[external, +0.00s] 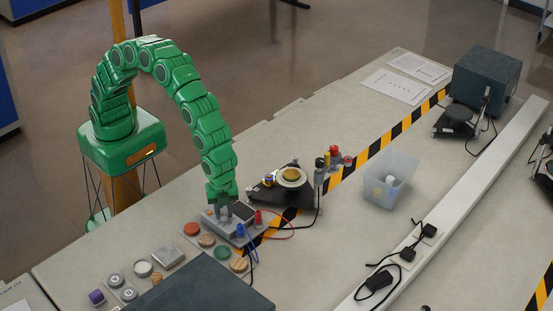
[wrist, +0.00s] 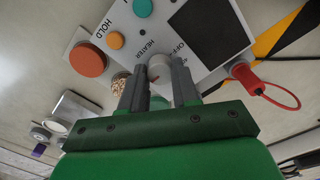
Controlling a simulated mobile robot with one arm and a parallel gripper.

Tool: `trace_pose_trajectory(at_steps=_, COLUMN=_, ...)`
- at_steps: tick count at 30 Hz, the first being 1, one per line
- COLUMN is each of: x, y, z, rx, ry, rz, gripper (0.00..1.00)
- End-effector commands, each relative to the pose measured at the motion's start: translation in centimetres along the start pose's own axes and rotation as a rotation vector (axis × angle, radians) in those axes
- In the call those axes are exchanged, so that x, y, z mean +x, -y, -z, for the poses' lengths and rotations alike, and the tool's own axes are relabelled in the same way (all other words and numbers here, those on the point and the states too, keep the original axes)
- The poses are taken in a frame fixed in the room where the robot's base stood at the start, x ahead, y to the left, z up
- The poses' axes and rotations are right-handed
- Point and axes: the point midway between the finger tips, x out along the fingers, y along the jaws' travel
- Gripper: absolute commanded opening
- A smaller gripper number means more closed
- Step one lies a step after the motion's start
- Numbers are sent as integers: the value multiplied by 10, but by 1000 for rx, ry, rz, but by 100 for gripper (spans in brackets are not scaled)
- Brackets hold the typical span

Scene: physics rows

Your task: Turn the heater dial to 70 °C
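The heater dial (wrist: 160,68) is a pale round knob on a light grey control box, beside the printed words HEATER and OFF. A small red mark shows near it. My gripper (wrist: 158,72) points down at the box, with one dark finger on each side of the dial. The fingertips are about a dial's width apart; whether they press on it cannot be told. The dial's scale is mostly hidden by the fingers, so its setting cannot be read. In the external view my gripper (external: 222,205) stands over the grey box (external: 236,232) and hides the dial.
The box also has a dark screen (wrist: 215,32), an orange button (wrist: 115,40) and a teal button (wrist: 142,8). A red plug with cable (wrist: 245,75) sits at its right. A stirrer-like device (external: 285,185) and a clear bin (external: 385,178) stand farther right.

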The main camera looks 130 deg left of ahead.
Motion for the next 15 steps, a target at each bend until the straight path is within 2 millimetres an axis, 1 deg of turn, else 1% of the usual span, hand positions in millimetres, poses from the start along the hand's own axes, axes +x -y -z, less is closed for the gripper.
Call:
trace_pose_trajectory(at_steps=1, x=0, y=0, z=0, rx=0, ry=0, rz=0, gripper=10)
trace_pose_trajectory(at_steps=3, x=0, y=0, z=0, rx=0, ry=0, rz=0, gripper=0)
trace_pose_trajectory(at_steps=7, x=0, y=0, z=0, rx=-13, ry=0, rz=0, gripper=0)
trace_pose_trajectory(at_steps=15, x=0, y=0, z=0, rx=-104, ry=-1, rz=1, gripper=0)
